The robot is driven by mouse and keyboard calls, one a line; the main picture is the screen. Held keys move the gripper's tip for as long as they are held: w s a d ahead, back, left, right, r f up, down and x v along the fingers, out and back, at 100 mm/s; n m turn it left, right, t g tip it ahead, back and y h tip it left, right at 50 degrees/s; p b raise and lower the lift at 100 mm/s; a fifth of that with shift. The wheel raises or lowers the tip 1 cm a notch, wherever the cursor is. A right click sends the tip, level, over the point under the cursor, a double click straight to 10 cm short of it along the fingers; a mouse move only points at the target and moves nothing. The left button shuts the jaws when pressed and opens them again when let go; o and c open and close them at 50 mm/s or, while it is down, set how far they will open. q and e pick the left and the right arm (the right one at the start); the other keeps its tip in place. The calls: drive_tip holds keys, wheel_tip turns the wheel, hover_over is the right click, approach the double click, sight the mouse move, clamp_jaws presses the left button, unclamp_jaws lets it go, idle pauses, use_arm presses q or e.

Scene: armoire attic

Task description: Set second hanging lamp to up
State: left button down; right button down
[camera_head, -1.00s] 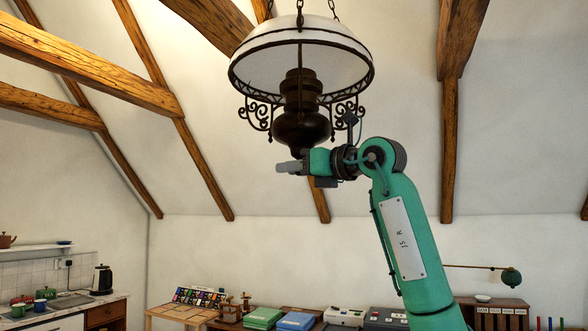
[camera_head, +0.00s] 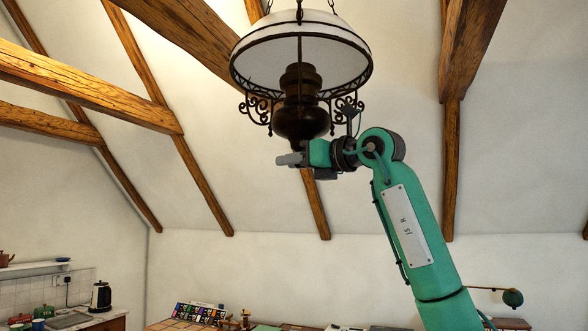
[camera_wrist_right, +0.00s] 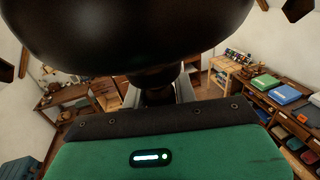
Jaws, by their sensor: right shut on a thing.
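The hanging lamp (camera_head: 301,122) has a white glass shade with a dark metal rim, a dark rounded body and scrolled side brackets. It hangs on chains at the top middle of the head view. My right gripper (camera_head: 291,159) is at the underside of the lamp body, pointing left. In the right wrist view the dark lamp body (camera_wrist_right: 130,30) fills the top. The right gripper's fingers (camera_wrist_right: 158,92) are shut on the dark knob (camera_wrist_right: 158,79) below the body. Only this one lamp shows. My left gripper is out of view.
Wooden beams (camera_head: 85,65) cross the sloped ceiling behind the lamp. A kettle (camera_head: 101,296) stands on the counter at lower left. A colour chart (camera_head: 198,313) stands on a bench below. A small green lamp (camera_head: 512,298) is at lower right.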

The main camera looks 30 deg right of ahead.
wheel_tip(320, 180, up, 24)
drive_tip(key=p, duration=1.3)
drive_tip(key=shift+s+r, duration=0.1)
drive_tip(key=shift+r, duration=0.6)
drive_tip(key=shift+d+r+p, duration=0.1)
drive_tip(key=shift+r+p, duration=0.2)
drive_tip(key=c, duration=1.1)
unclamp_jaws()
drive_tip(key=shift+f, duration=0.1)
